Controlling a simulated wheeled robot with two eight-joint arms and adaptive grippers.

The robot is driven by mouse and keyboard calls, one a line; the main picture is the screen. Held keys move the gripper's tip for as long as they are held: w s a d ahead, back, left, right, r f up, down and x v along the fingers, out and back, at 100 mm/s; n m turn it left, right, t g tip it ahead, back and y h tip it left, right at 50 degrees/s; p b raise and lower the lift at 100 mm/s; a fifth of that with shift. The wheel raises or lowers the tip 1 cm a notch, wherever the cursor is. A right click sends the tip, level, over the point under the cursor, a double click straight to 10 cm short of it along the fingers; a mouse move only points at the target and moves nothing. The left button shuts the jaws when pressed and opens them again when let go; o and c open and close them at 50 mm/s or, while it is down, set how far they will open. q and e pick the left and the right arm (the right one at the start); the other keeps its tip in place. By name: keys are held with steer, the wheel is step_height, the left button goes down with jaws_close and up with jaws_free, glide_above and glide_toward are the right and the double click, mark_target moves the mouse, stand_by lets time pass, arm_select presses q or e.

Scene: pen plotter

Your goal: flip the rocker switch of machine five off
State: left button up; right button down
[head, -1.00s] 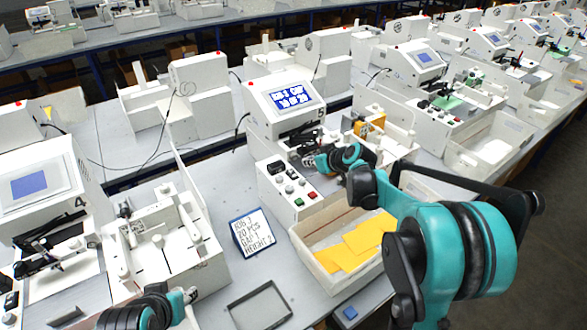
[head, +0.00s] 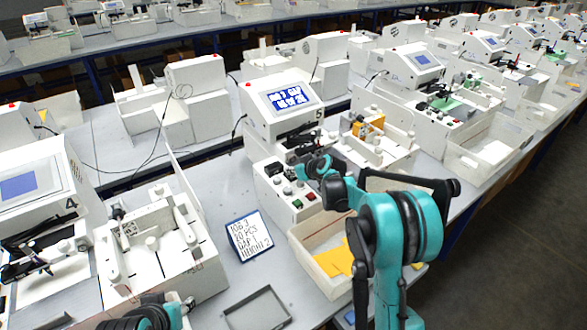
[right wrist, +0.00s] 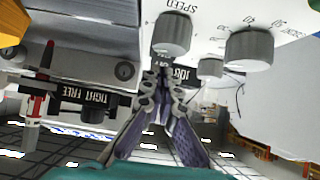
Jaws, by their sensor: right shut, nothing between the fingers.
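Machine five (head: 262,117) is a white unit with a lit blue display and a "5" on its front. A small black block that looks like its rocker switch (head: 275,170) sits at the left of its control panel; its position is too small to read. My left gripper (head: 186,302) shows only partly at the bottom edge.
A white bin (head: 320,272) with yellow sheets stands in front of the machine. A job card (head: 248,236) stands left of it, with an empty grey tray (head: 258,308) below. Machine four (head: 35,185) is at left.

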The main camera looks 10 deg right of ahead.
stand_by(0.3)
steer(key=shift+a, duration=0.1)
steer(key=shift+w+f+g+p, duration=0.1)
steer(key=shift+f+g+p, duration=0.05)
steer(key=shift+g+p, duration=0.25)
steer(key=shift+f, duration=0.1)
steer(key=shift+w, duration=0.1)
steer(key=shift+w+a+r, duration=0.3)
steer(key=shift+w, duration=0.3)
